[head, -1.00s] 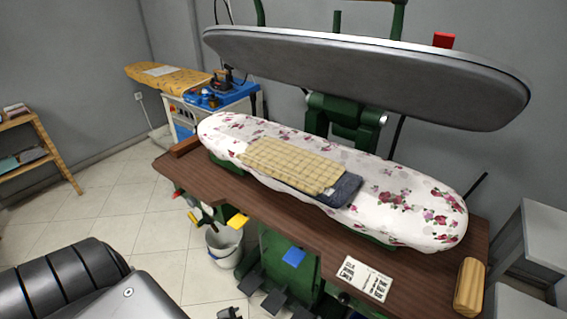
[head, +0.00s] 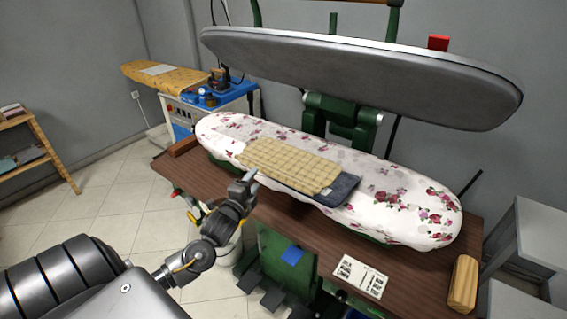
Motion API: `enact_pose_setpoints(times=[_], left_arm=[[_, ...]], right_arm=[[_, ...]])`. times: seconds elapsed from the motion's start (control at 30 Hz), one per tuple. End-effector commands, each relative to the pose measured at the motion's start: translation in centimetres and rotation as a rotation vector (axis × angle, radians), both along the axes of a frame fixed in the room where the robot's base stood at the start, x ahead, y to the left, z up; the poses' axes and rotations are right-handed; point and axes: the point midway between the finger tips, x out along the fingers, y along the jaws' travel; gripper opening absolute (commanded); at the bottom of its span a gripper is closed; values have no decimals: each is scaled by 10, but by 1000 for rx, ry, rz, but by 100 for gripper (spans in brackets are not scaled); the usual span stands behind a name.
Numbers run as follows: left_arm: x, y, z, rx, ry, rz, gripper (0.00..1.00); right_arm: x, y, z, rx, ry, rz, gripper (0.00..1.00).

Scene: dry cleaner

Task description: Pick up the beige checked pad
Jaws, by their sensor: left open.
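The beige checked pad (head: 290,163) lies flat on the floral padded press board (head: 395,203), near its middle. A dark blue folded cloth (head: 343,190) shows from under the pad's right end. My left gripper (head: 248,180) is in front of the board, close to the pad's near left edge in the picture. It is open and I see nothing in it. Whether its fingertips touch the board cover or are apart from it, I cannot tell. My right gripper is not in view.
The raised grey press head (head: 360,75) hangs above and behind the board. The brown wooden table (head: 315,230) carries a printed card (head: 360,276) and a wooden block (head: 464,283) at the right. A white bucket (head: 228,250) stands below. A yellow ironing board (head: 165,77) stands behind left.

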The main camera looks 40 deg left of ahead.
Motion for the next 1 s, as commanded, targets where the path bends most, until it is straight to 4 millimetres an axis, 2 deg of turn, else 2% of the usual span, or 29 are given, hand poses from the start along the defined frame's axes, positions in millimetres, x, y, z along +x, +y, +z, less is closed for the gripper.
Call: enact_pose_setpoints(times=[0.17, 0.43, 0.6, 0.73, 1.0], left_arm=[[22, 6, 1, 0, 0, 0, 50], [31, 7, 0, -1, 1, 0, 50], [54, 11, 0, -1, 1, 1, 50], [70, 15, -3, -1, 1, 0, 50], [78, 17, -6, -1, 2, -1, 50]], right_arm=[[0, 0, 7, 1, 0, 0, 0], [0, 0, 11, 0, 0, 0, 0], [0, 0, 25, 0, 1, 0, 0], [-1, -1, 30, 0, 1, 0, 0], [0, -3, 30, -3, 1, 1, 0]])
